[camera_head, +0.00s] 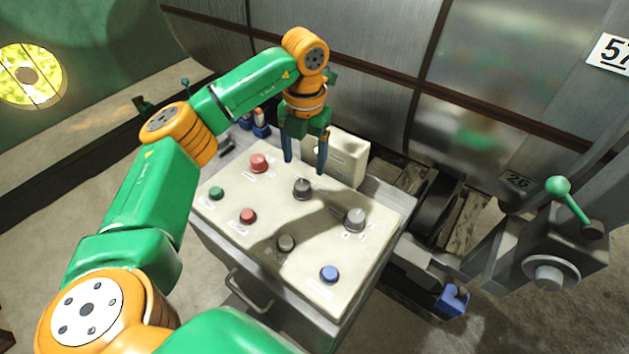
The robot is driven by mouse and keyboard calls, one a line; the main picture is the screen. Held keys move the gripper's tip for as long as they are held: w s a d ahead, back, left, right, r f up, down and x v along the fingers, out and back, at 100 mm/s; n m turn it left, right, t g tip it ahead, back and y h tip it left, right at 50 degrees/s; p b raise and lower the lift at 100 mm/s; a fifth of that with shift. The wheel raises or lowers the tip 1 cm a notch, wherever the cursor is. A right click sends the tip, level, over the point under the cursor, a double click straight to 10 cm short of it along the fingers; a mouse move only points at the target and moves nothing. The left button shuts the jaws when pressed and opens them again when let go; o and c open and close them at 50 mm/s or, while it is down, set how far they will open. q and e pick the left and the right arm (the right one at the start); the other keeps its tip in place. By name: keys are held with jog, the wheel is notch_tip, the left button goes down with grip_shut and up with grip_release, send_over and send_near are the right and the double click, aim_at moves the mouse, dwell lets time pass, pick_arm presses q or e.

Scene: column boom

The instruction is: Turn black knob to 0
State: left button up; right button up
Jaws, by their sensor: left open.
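A black knob (302,188) sits near the top middle of the cream control panel (315,235). It is round with a wide base, and small markings around it are too small to read. My left gripper (305,168) points down just behind and above the knob. Its two blue fingers are apart, with nothing seen between them. They do not appear to be around the knob. A shadow from the arm falls across the panel. My right gripper is not in view.
The panel also bears a grey knob (355,219), a dark button (286,243), a blue button (329,273), a green button (216,193) and two red buttons (259,163). A cream box (345,158) stands behind. A green-handled lever (558,187) is at right.

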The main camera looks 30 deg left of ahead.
aim_at(302, 184)
pick_arm(q)
jog(key=shift+s+f, duration=0.3)
jog(key=shift+f, duration=0.05)
notch_tip(302, 184, down, 6)
jog(key=shift+a+r+p, duration=0.15)
jog(key=shift+p, duration=0.9)
jog(key=shift+f, duration=0.4)
jog(key=shift+c, duration=0.9)
grip_shut()
